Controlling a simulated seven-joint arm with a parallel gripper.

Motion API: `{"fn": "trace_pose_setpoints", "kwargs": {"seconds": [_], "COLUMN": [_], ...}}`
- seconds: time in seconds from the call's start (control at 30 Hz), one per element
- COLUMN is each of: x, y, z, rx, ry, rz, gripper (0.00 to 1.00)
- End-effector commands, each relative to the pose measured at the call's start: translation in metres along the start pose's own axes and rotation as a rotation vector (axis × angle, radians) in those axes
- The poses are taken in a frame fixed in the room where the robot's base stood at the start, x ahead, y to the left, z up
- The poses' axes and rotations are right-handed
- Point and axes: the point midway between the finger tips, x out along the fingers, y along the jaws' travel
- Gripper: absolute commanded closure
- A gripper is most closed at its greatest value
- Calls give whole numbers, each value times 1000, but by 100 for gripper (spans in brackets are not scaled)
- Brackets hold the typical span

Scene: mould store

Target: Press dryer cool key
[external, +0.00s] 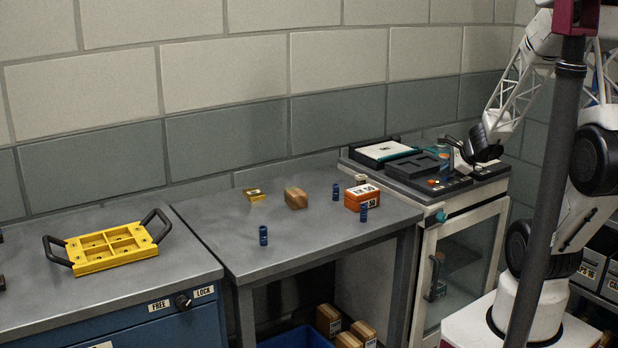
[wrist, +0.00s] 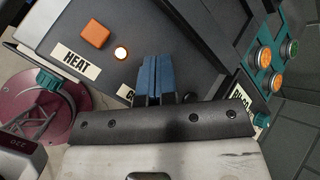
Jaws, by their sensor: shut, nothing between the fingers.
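The dryer (external: 462,262) is the cabinet with a glass door at the right of the bench, its dark top panel shown close in the wrist view (wrist: 195,25). On that panel are an orange key (wrist: 95,36), a HEAT label (wrist: 76,60) and a small glowing round lamp (wrist: 121,54). A second label starting with "CO" (wrist: 126,93) is partly covered by my gripper. The cool key itself is not visible; my fingers hide the area beside that label. My gripper (wrist: 156,62) is shut and empty, with its blue fingertips over the panel; whether they touch it I cannot tell.
A teal plate with orange and green round buttons (wrist: 264,82) sits right of my fingers. A maroon round part (wrist: 45,105) lies left. In the external view, black trays (external: 418,166) share the dryer top. Orange box (external: 362,197), blue cylinders (external: 263,235) and yellow tray (external: 110,247) stand on benches.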

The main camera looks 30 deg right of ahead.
Motion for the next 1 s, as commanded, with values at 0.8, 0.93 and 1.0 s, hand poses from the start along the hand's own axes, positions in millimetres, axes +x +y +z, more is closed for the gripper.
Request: {"fn": "trace_pose_setpoints", "kwargs": {"seconds": [0.8,0.93,1.0], "x": [-13,-13,-13], "y": [-9,-9,-9], "z": [9,9,9], "rx": [0,0,0], "ry": [0,0,0], "rz": [1,1,0], "gripper": [100,100,100]}}
